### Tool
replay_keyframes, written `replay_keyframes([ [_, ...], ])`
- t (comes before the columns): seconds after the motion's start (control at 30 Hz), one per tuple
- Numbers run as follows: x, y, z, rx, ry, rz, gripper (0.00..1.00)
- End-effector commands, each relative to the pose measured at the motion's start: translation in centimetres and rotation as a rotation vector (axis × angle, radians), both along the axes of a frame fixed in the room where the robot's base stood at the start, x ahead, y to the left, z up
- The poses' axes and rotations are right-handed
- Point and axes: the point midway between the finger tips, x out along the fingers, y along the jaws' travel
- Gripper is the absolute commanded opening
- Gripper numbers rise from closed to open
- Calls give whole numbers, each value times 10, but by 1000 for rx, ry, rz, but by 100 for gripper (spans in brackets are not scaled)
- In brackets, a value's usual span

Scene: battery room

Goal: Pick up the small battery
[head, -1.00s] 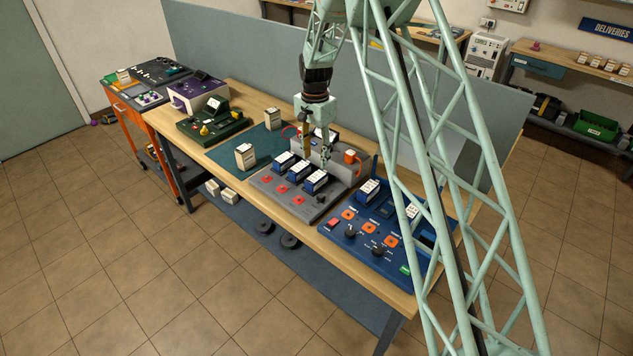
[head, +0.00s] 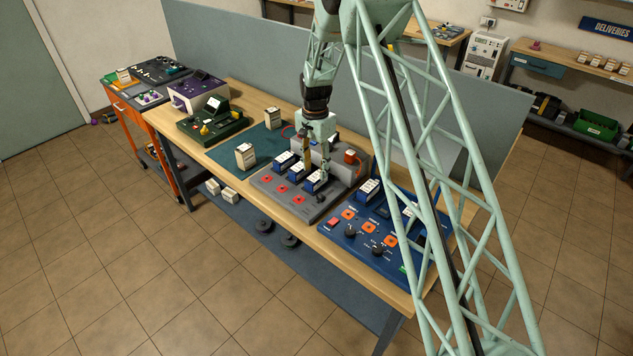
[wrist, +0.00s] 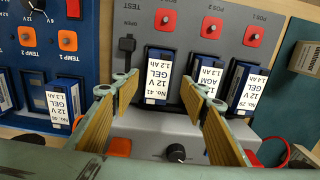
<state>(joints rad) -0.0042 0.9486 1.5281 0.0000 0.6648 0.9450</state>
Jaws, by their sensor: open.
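Three small blue batteries with white labels stand in a row on a grey test unit. The one nearest my gripper, labelled No. 41 GEL 12 V (wrist: 157,80), shows between my fingertips in the wrist view, and in the head view it is the right-hand battery (head: 315,182). The middle battery, marked AGM (wrist: 205,82), is beside one fingertip; the third, marked GEL (wrist: 246,88), is farther right. My gripper (wrist: 160,84) is open and empty, its fingers on either side of the No. 41 battery's view. In the head view my gripper (head: 315,165) is over the row; contact is unclear.
A blue panel (head: 335,232) with another battery (wrist: 62,103) stands alongside. A green mat (head: 228,151) holds cream batteries (head: 245,156). A dark green device (head: 212,123) is farther left.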

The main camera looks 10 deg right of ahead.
Motion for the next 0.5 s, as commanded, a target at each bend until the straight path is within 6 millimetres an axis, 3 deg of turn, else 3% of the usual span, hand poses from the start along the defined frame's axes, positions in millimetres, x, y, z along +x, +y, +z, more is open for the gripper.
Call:
replay_keyframes([
  [0.5,-2,-4,-35,0,1,0,40],
])
